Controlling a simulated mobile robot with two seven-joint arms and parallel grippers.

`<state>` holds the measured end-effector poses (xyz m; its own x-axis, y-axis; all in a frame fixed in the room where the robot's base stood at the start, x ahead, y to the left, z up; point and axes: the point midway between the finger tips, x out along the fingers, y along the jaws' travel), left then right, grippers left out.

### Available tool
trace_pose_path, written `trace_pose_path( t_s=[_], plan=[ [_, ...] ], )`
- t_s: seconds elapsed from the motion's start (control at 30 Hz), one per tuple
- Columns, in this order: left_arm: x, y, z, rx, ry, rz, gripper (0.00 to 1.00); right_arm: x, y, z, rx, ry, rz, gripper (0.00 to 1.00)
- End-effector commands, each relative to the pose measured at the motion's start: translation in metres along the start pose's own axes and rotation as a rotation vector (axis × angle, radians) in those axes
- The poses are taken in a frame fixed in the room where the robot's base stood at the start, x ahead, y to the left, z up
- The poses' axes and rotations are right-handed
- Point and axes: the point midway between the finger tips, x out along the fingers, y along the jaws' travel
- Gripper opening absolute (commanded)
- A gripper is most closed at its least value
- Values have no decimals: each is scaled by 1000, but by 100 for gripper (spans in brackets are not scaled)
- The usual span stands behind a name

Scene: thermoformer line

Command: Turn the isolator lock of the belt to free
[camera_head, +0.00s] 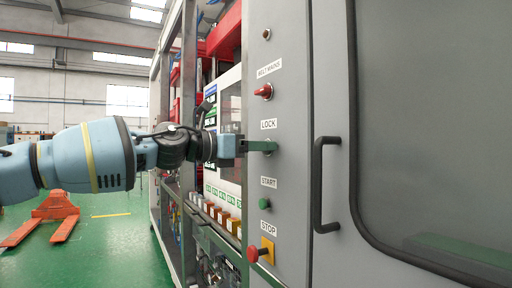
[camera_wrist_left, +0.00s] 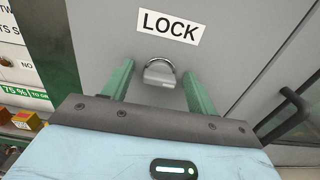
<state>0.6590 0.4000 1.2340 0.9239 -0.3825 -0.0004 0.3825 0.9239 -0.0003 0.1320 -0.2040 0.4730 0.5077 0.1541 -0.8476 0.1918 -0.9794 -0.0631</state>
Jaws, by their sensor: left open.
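The lock (camera_wrist_left: 160,73) is a small grey piece with a rounded top on the grey cabinet panel, under a white "LOCK" label (camera_wrist_left: 170,27). The label also shows in the head view (camera_head: 269,124). My left gripper (camera_wrist_left: 158,82) is open, with one green finger on each side of the lock. I cannot tell if either finger touches it. In the head view, my left gripper (camera_head: 268,146) reaches the panel just below the label and hides the lock. My right gripper is in neither view.
A red knob (camera_head: 264,91) under a "BELT MAINS" label sits above the lock. A green start button (camera_head: 264,204) and a red stop button (camera_head: 254,254) on a yellow plate are below. A black door handle (camera_head: 318,185) projects to the right. An orange pallet truck (camera_head: 55,207) stands far left.

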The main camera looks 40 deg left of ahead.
Motion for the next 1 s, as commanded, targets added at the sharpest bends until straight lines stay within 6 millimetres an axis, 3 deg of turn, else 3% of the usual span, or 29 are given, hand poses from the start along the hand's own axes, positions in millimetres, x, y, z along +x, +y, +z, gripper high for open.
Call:
trace_pose_path(
  t_s=[0.13,0.47,0.77,1.0],
  plan=[
    [0,0,0,0,0,0,57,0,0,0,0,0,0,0],
    [0,0,0,0,0,0,14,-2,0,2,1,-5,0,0],
    [0,0,0,-36,0,0,14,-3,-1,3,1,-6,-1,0],
    [0,0,1,-169,0,-1,14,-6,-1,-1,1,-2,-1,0]
  ],
)
